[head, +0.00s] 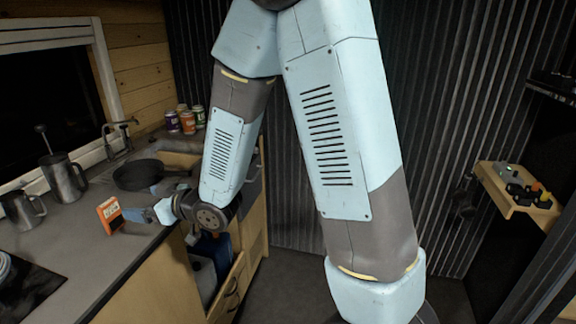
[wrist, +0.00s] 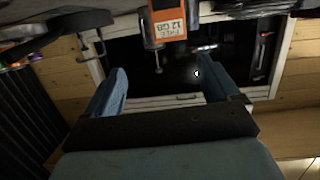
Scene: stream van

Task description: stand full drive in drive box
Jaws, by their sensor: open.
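The full drive (head: 111,214) is an orange block with a pale label. It appears upright near the counter's front edge in the head view. In the wrist view the drive (wrist: 169,20) shows upside down at the top, with lettering that seems to read "FULL 12 GB". My gripper (head: 137,214) is just right of the drive in the head view. In the wrist view my gripper (wrist: 163,75) has its fingers wide apart with nothing between them, and the drive is beyond the fingertips. I cannot make out a drive box for certain.
The counter (head: 95,240) also holds metal mugs (head: 64,177), a black pan (head: 138,175), a tap and several cans (head: 188,122). Below my forearm a drawer (head: 232,285) stands open with blue and white things inside. A wooden shelf (head: 515,190) is on the right.

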